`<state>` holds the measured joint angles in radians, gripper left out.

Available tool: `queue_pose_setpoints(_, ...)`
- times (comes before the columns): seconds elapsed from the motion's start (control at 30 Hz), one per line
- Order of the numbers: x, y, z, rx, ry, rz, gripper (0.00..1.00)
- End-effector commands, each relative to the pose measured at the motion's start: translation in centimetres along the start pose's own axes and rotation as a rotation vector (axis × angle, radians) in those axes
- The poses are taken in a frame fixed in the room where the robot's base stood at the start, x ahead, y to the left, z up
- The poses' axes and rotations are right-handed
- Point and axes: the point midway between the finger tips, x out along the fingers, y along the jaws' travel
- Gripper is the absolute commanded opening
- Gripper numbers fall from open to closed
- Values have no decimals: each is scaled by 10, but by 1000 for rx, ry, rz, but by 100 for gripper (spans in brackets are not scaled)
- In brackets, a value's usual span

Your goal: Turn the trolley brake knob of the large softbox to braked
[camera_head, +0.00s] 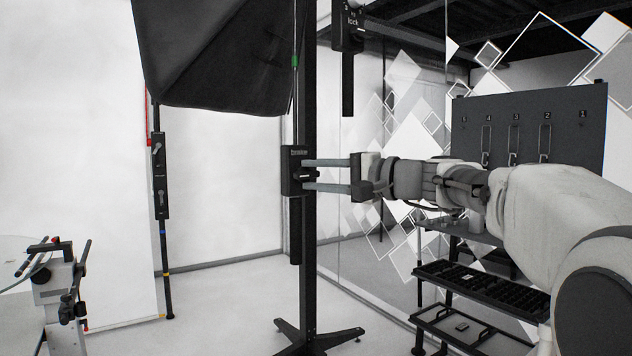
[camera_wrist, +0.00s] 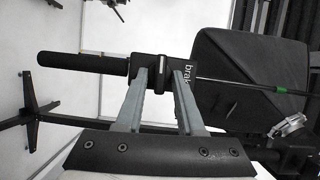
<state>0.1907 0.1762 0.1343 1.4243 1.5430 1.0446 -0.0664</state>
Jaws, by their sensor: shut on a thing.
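The large softbox (camera_head: 215,60) is a black hood at the upper left, carried by a black trolley column (camera_head: 308,230). A black box labelled "brake" (camera_head: 297,153) sits on the column. My gripper (camera_head: 308,175) reaches in from the right, with its two grey fingers at the box. In the wrist view my gripper (camera_wrist: 161,82) is shut on the small brake knob (camera_wrist: 161,83) on the box's face. The knob's bar stands between the fingertips, with its dark sides and a light edge showing. The fingers partly hide it, and I cannot read its set position.
Above right hangs another black box marked "lock" (camera_head: 352,18). A dark panel with numbered hooks (camera_head: 530,125) and a shelf rack (camera_head: 470,290) stand at the right. A black stand (camera_head: 161,180) is at the left. The trolley's feet (camera_head: 320,338) spread on open pale floor.

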Motion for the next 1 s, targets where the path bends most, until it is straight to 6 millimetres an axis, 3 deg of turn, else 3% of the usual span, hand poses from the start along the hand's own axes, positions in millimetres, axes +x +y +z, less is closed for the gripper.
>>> queue_pose_setpoints(0.67,0,1,-1,61,2,-23,0)
queue_pose_setpoints(0.7,0,1,-1,61,2,-23,41)
queue_pose_setpoints(0.73,0,1,-1,61,2,-23,46)
queue_pose_setpoints(1.0,-1,1,0,59,1,-23,46)
